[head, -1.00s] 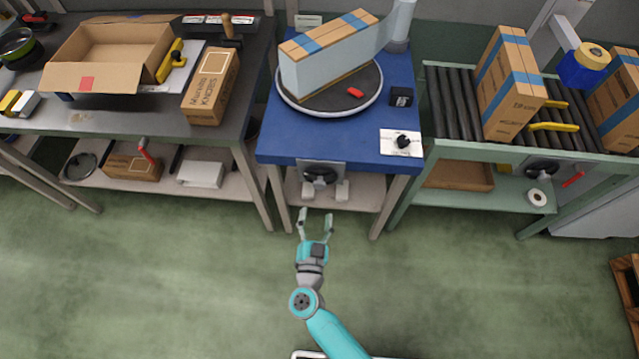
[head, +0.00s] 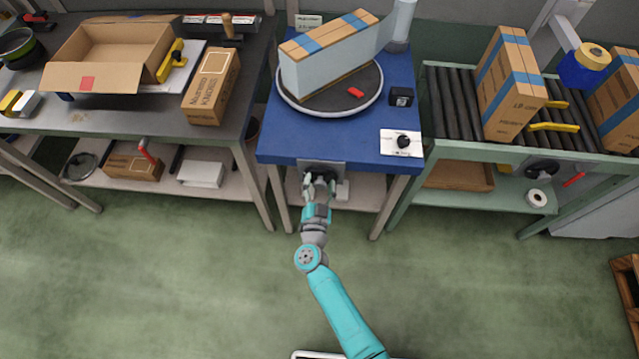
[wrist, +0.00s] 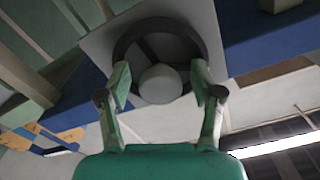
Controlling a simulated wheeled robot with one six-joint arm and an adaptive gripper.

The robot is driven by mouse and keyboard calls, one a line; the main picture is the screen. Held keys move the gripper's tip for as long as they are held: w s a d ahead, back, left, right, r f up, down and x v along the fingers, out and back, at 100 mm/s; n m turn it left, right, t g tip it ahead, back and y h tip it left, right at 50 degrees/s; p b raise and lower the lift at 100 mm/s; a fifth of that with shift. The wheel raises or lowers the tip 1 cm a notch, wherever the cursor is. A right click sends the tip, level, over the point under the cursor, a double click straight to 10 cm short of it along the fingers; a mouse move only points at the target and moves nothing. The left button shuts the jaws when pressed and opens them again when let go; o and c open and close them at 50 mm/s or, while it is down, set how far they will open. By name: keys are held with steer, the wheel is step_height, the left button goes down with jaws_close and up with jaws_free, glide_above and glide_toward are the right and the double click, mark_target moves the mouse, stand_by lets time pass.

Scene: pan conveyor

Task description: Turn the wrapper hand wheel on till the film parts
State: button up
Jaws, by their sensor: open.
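The wrapper hand wheel, a black ring with a grey plate behind it, is on the front of the blue table; it fills the upper middle of the wrist view (wrist: 168,27). A pale round knob (wrist: 160,84) stands out in front of the wheel, between my fingers. My gripper (head: 319,181) is at the wheel with its fingers open, one on each side of the knob; the wrist view shows a gap on both sides. On the turntable (head: 330,106) stands a carton (head: 330,65) wrapped in pale film, which stretches to the roll post (head: 400,25).
A white panel with a black knob (head: 402,142) and a small black box (head: 401,96) are on the blue table (head: 290,140). A conveyor (head: 450,105) with cartons stands to the right, a steel bench (head: 150,115) to the left. The floor in front is clear.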

steer(key=c, duration=1.2)
steer(key=shift+o, duration=0.2)
steer(key=shift+r+m, duration=0.1)
steer(key=shift+m, duration=0.2)
steer(key=shift+r+m, duration=0.1)
steer(key=shift+m, duration=2.4)
steer(key=shift+w, duration=0.1)
steer(key=o, duration=1.2)
steer(key=shift+c, duration=0.2)
